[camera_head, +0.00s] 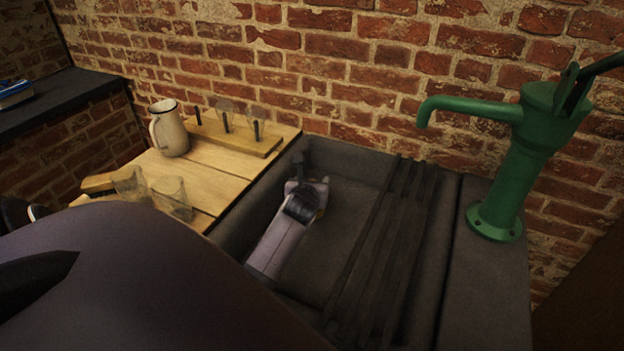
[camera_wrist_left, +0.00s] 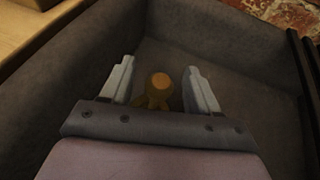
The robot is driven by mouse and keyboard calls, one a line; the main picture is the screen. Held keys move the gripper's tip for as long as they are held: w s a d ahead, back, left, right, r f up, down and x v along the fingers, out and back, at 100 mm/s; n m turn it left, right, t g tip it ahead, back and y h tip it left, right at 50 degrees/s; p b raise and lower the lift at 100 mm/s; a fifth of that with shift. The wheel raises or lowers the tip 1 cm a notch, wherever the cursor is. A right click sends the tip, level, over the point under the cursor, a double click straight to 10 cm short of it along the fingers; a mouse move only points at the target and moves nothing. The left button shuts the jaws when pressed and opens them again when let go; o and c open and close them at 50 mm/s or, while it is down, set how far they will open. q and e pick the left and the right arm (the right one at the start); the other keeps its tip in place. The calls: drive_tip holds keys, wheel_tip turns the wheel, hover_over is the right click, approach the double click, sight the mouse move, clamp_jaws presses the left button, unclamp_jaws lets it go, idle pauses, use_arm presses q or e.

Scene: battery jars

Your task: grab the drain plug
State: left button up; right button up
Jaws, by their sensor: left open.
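The drain plug (camera_wrist_left: 158,81) appears in the left wrist view as a small brownish-yellow piece with a round top and a lumpy lower part. It is low in the stone sink (camera_head: 345,225), with the sink walls behind it. My left gripper (camera_wrist_left: 160,66) is open, with one pale finger on each side of the plug as seen there. I cannot tell whether either finger touches it. In the head view my left gripper (camera_head: 300,166) is at the back left of the sink, pointing away, and I cannot make out the plug. My right gripper is not in view.
Dark slats (camera_head: 385,245) cross the sink's right side. A green hand pump (camera_head: 520,165) stands on the right ledge. The wooden counter at left holds a white jug (camera_head: 169,130), glass jars (camera_head: 172,198) and a peg rack (camera_head: 228,138). A brick wall is behind.

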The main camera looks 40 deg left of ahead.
use_arm(q)
clamp_jaws()
drive_tip(key=shift+r, duration=0.1)
